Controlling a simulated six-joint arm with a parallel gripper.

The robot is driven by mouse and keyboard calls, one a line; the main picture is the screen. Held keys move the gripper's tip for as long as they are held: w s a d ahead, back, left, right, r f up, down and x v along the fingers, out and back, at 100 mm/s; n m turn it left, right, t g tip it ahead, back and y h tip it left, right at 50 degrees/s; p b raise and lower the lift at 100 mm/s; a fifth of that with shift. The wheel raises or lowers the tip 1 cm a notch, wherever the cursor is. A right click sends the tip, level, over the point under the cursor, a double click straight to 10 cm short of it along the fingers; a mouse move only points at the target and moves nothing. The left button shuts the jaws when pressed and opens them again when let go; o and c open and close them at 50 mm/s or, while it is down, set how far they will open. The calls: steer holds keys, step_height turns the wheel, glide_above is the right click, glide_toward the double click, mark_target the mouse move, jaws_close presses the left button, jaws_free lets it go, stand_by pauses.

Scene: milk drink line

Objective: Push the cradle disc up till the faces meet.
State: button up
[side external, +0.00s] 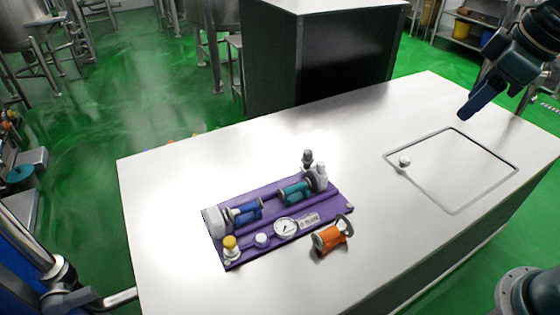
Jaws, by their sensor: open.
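A purple board (263,247) lies on the white table, left of its middle. On it a blue cradle part (245,212) and a teal cradle part (294,192) lie in line, with a gap between them. Grey round discs show at their ends, but they are too small to tell which one is the cradle disc. An orange spool-like part (331,237) with grey ends is at the board's front right edge. My gripper (466,112) is open and empty, high at the upper right, far from the board.
The board also carries a round gauge (286,228), a yellow-capped fitting (230,243) and a grey upright valve (308,162). A hatch (455,172) with a small knob (404,162) is set in the table's right part. The tabletop between board and hatch is clear.

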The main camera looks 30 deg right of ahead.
steer(key=w+n+g, duration=0.1)
steer(key=w+n, duration=0.2)
steer(key=w, duration=0.5)
steer(key=n+g, duration=0.3)
steer(key=n, duration=0.8)
glide_above(321, 163)
step_height(321, 163, down, 22)
steer(key=shift+f, duration=0.25)
step_height(321, 163, down, 14)
steer(key=shift+r, duration=0.25)
jaws_close()
